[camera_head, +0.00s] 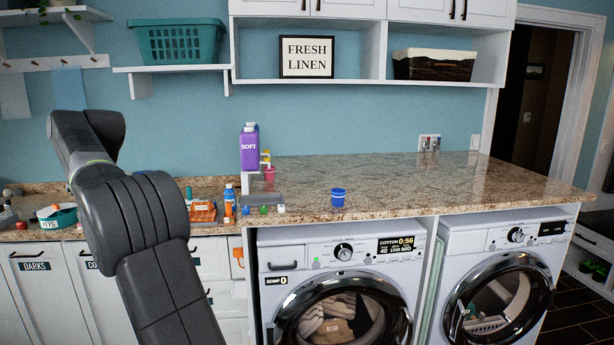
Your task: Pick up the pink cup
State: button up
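The pink cup (269,175) is small and stands on the granite counter, near the left end of the raised section. My dark arm rises at the left of the picture, well left of the pink cup. My gripper does not show.
Small colored items stand by the grey tray. Two front-loading machines (340,262) sit under the granite counter (430,180). Its right part is clear. A shelf (360,80) hangs above.

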aim_at(269, 174)
jog(key=i+z, duration=0.4)
jog(key=i+j+z, duration=0.2)
jog(key=i+z, duration=0.2)
jog(key=i+j+z, duration=0.25)
jog(key=z, duration=0.15)
jog(key=i+j, duration=0.7)
jog(key=j+z, duration=0.05)
jog(key=j, duration=0.05)
